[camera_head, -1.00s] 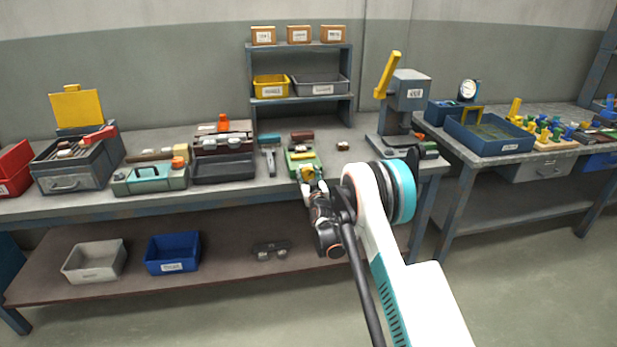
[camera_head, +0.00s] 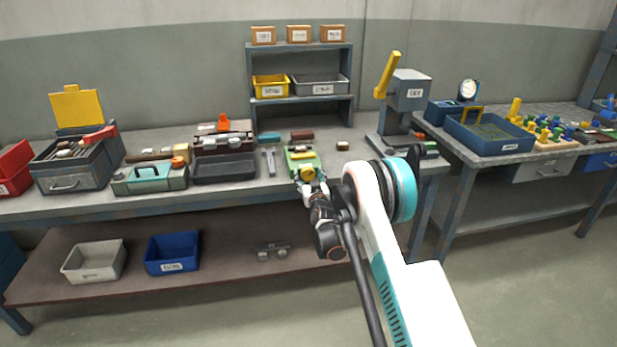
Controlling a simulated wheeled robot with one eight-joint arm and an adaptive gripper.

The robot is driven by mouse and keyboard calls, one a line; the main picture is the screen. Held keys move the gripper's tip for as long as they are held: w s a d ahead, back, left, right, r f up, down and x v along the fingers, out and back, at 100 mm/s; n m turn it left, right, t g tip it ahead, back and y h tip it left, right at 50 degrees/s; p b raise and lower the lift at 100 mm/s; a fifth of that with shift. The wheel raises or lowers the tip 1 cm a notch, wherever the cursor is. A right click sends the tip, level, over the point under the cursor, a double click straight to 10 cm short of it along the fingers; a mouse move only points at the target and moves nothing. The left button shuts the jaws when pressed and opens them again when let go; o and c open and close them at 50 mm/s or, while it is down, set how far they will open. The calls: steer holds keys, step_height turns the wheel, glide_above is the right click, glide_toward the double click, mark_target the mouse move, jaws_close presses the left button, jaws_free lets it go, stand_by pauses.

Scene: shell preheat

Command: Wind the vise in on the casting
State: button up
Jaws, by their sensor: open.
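The green vise (camera_head: 303,158) stands on the workbench near its front edge, with a yellow round handle or knob (camera_head: 308,173) facing me. A light piece, perhaps the casting, sits in the top of the vise, but it is too small to make out. My gripper (camera_head: 310,188) is at the front of the vise, its fingers open around or just in front of the yellow knob. I cannot tell whether the fingers touch it. My arm hides part of the bench edge.
A black tray (camera_head: 224,168) and a teal toolbox (camera_head: 150,178) stand left of the vise. A lever press (camera_head: 405,100) stands to the right. A small brown block (camera_head: 342,145) lies between vise and press. A shelf rack (camera_head: 299,104) stands behind.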

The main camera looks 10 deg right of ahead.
steer(key=s, duration=1.1)
steer(key=shift+s, duration=0.2)
steer(key=s+a+r+g+y, duration=0.15)
steer(key=s+r, duration=0.25)
steer(key=r, duration=0.8)
steer(key=s+r+g, duration=0.4)
steer(key=s+r, duration=0.5)
steer(key=s, duration=0.2)
steer(key=s+d+f+g+h, duration=0.1)
steer(key=s+g, duration=0.4)
steer(key=s, duration=2.9)
steer(key=shift+s+d+f, duration=0.2)
steer(key=shift+d+f, duration=0.05)
steer(key=shift+f, duration=0.45)
